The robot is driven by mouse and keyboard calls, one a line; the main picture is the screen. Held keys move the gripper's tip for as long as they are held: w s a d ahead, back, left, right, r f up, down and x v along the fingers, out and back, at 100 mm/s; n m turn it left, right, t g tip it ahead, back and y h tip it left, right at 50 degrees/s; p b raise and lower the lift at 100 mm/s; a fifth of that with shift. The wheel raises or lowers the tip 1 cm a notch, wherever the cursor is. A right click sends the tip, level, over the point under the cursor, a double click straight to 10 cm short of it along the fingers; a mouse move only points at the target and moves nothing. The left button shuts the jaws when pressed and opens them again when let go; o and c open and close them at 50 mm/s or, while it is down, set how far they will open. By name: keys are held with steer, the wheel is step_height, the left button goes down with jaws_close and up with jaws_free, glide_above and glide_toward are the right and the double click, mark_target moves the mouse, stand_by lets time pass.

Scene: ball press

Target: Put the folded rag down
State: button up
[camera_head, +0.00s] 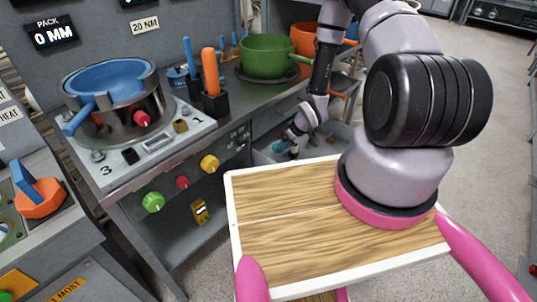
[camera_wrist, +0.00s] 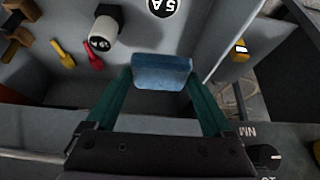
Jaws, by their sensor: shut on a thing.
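The folded rag (camera_wrist: 162,70) is a small blue pad held between the green fingers of my gripper (camera_wrist: 160,82) in the wrist view. A finger lies against each of its sides. In the head view my gripper (camera_head: 291,140) is small and far off, low beside the front of the grey counter. A bluish patch shows at its tips there, too small to make out clearly. In the wrist view the rag is over a grey open drawer or tray (camera_wrist: 60,88); I cannot tell whether it touches the bottom.
Yellow (camera_wrist: 63,53) and red (camera_wrist: 91,55) tools and a white-ended cylinder (camera_wrist: 103,33) lie left of the rag. A small yellow item (camera_wrist: 239,54) is to the right. In the head view, a green pot (camera_head: 267,57) stands on the counter above.

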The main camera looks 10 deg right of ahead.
step_height(320, 180, down, 9)
steer(key=shift+s+r, duration=0.1)
steer(key=shift+r, duration=0.05)
steer(key=w+a, duration=0.2)
steer(key=shift+w+r, duration=0.2)
steer(key=shift+w, duration=0.1)
steer(key=shift+w+a, duration=0.25)
steer(key=shift+w, duration=0.25)
steer(key=w+a, duration=0.2)
steer(key=w, duration=0.1)
steer(key=shift+a, duration=0.2)
steer(key=shift+f, duration=0.6)
steer(key=shift+f, duration=0.15)
steer(key=o, duration=1.2)
steer(key=v, duration=1.2)
